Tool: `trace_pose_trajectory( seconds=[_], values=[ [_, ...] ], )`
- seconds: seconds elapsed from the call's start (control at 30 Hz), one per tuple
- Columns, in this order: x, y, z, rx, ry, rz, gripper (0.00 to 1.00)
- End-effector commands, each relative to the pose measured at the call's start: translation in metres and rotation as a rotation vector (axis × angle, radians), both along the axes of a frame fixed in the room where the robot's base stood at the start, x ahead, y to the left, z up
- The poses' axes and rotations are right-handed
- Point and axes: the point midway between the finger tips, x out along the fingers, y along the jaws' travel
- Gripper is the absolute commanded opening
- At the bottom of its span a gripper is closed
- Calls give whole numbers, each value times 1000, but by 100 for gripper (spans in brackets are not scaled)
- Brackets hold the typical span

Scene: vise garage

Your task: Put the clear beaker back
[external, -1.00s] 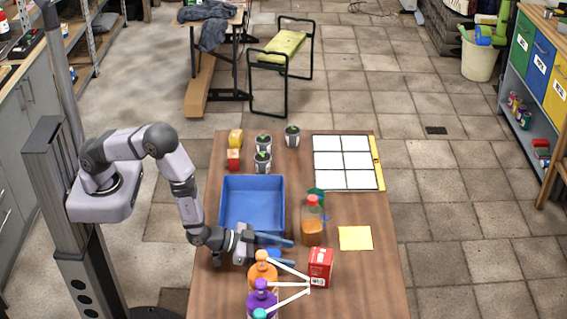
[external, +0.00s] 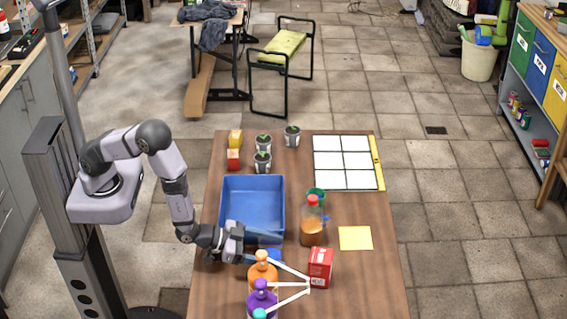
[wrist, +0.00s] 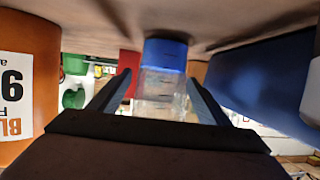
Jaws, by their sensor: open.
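The clear beaker (wrist: 162,92) shows in the wrist view between the lines of my two fingers, with a blue patch (wrist: 165,53) at its table end. In the external view a small blue patch (external: 273,254) lies behind the orange bottle; the beaker itself is hard to make out there. My gripper (external: 254,250) is low over the table, left of that patch and near the blue bin's front edge. Its fingers (wrist: 158,80) are apart, with no clear contact on the beaker. The wrist picture appears upside down, with the tabletop above.
The orange bottle (external: 263,272), purple bottle (external: 262,299) and white rack (external: 290,268) are close in front. The red box (external: 320,266) is to the right. The blue bin (external: 252,181) and amber jug (external: 312,229) stand behind. The table right of the yellow note (external: 355,238) is clear.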

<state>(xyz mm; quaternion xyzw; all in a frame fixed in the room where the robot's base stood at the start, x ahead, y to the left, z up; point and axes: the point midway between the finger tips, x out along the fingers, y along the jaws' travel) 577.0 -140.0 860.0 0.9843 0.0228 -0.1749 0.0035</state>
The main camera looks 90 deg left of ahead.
Motion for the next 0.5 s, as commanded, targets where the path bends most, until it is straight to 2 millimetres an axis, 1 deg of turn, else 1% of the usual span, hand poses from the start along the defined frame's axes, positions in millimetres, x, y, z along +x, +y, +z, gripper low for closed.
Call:
trace_pose_trajectory(
  seconds=[0.03,0.3,0.5],
  values=[
    [-9,-2,2,-1,0,-2,71],
    [-52,-4,18,-1,0,-3,71],
    [-74,-5,26,0,1,-2,71]
  ],
)
